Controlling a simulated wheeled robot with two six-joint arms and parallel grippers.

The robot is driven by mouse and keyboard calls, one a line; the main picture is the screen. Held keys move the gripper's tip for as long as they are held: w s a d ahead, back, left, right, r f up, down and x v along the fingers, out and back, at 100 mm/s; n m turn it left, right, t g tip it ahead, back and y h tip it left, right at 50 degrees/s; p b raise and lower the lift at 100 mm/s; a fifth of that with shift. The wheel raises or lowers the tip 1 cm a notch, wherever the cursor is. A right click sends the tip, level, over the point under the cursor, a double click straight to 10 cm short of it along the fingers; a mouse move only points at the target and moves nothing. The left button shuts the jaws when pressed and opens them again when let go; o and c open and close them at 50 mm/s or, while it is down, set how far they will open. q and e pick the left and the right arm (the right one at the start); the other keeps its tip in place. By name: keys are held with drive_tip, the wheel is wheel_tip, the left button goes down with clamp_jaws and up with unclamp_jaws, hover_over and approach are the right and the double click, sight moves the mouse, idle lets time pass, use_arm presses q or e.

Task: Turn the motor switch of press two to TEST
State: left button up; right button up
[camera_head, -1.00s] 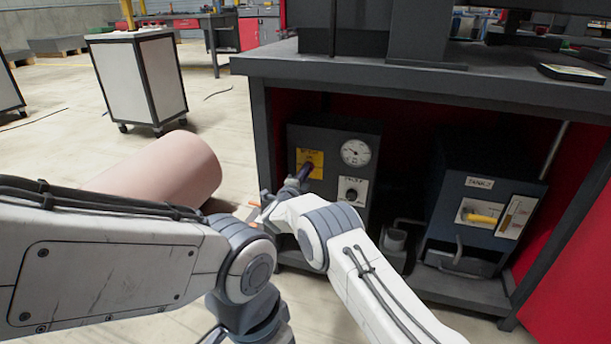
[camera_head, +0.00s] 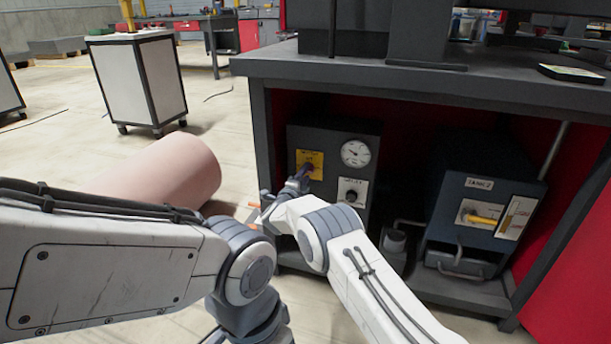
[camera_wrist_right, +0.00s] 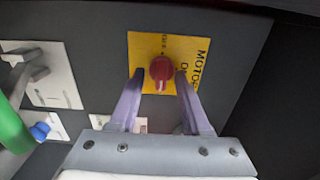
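The motor switch is a red knob (camera_wrist_right: 161,68) on a yellow plate (camera_wrist_right: 145,48) lettered "MOTOR" in the right wrist view. In the head view the plate (camera_head: 317,158) is on a dark control box under the bench, and my gripper mostly hides the knob. My right gripper (camera_wrist_right: 159,76) is open, its two purple fingers on either side of the knob with narrow gaps. It also shows in the head view (camera_head: 303,174), in front of the plate. I cannot tell which position the knob points to. My left arm crosses the lower left; its gripper is not in view.
The box carries a round gauge (camera_head: 355,153) and a lower dial (camera_head: 352,191). A "TANK 2" unit (camera_head: 478,210) with a yellow handle (camera_head: 481,219) stands to the right. The bench top (camera_head: 430,82) overhangs both. A green object (camera_wrist_right: 12,128) is at the wrist view's left edge.

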drive_tip(key=shift+r, duration=0.1)
drive_tip(key=p+v, duration=0.5)
drive_tip(key=v, duration=0.5)
drive_tip(key=shift+s, duration=0.25)
drive_tip(key=shift+a, duration=0.1)
